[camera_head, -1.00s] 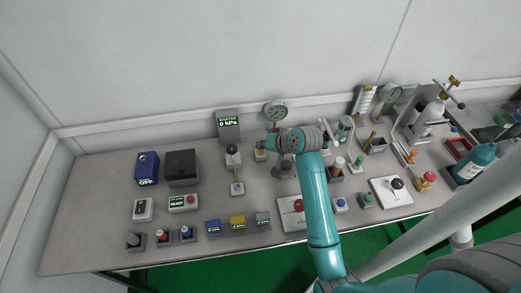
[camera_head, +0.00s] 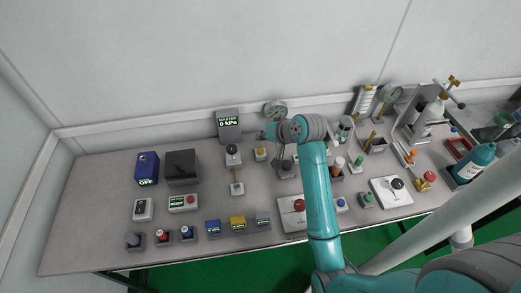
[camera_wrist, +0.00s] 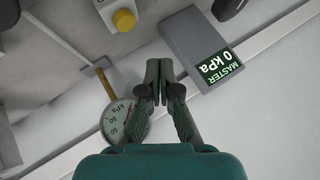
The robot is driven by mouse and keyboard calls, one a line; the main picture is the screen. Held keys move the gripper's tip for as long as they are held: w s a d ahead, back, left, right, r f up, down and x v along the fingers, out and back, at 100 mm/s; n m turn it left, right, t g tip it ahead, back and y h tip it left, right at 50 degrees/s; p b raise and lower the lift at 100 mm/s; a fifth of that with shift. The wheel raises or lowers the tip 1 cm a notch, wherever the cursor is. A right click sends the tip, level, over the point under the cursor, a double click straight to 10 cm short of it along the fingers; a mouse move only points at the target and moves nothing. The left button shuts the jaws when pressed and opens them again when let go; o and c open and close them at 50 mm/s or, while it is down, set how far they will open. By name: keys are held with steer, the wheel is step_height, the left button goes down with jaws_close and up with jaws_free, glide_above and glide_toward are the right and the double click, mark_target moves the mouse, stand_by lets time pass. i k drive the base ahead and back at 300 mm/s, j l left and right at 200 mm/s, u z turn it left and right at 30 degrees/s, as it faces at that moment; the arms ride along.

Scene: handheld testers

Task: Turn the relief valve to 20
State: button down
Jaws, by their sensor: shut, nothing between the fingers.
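My gripper (camera_wrist: 158,82) is shut and empty in the wrist view, its fingertips together in front of the wall beside the gauge. In the head view it is largely hidden at my wrist, over the back of the bench. A round white kPa gauge (camera_head: 275,110) on a brass stem stands there; it also shows in the wrist view (camera_wrist: 124,122). The grey MASTER display (camera_head: 228,122) reads 0 kPa, also in the wrist view (camera_wrist: 186,42). I cannot tell for sure which part is the relief valve.
A red-knobbed plate (camera_head: 297,207) lies near the front edge.

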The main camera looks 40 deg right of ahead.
mark_target(298, 204)
steer(key=k, duration=1)
